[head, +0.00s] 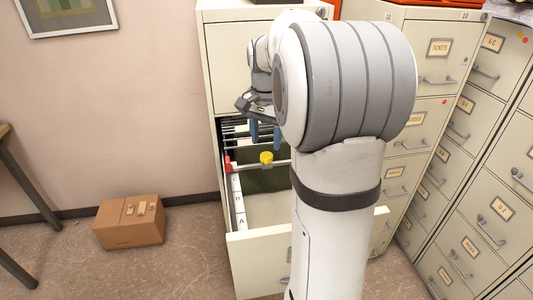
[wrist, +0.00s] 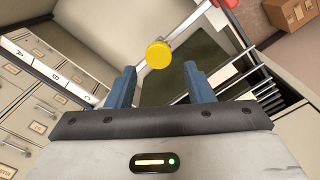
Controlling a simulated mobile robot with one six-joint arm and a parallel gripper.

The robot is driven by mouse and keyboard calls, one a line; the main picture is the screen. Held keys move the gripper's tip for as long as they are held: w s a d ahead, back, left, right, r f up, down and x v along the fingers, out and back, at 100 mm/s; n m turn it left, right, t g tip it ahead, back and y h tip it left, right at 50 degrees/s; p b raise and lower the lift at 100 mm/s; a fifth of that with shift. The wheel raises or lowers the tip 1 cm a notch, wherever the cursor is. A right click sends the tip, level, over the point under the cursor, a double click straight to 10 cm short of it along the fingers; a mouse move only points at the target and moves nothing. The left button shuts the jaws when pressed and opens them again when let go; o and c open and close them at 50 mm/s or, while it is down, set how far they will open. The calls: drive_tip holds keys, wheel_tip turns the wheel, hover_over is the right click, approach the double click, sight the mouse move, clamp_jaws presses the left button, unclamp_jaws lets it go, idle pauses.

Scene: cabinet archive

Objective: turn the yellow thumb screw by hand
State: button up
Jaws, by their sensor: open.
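The yellow thumb screw (head: 266,158) sits on a metal rod across the open cabinet drawer (head: 262,250). In the wrist view the round yellow head (wrist: 159,54) shows ahead of my gripper, roughly midway between the blue fingers but beyond their tips. My gripper (head: 263,138) is above and behind the screw in the head view, and it also shows in the wrist view (wrist: 159,78). Its two blue fingers are apart with nothing between them. The screw and fingers do not appear to touch. Part of the rod is hidden behind my arm in the head view.
A red piece (head: 228,164) sits at the rod's left end. Lettered index tabs (head: 238,200) line the drawer's left side, and hanging file rails (head: 235,130) lie behind. More cabinets (head: 440,120) stand at right. A cardboard box (head: 130,221) sits on the floor at left.

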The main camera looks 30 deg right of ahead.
sight(266, 155)
drive_tip(key=shift+s+f+b, duration=0.1)
drive_tip(key=shift+f+b, duration=1)
drive_tip(key=shift+f, duration=0.65)
drive_tip(key=shift+f, duration=0.3)
drive_tip(key=shift+c, duration=0.5)
drive_tip(key=c, duration=0.6)
drive_tip(key=shift+c, duration=0.2)
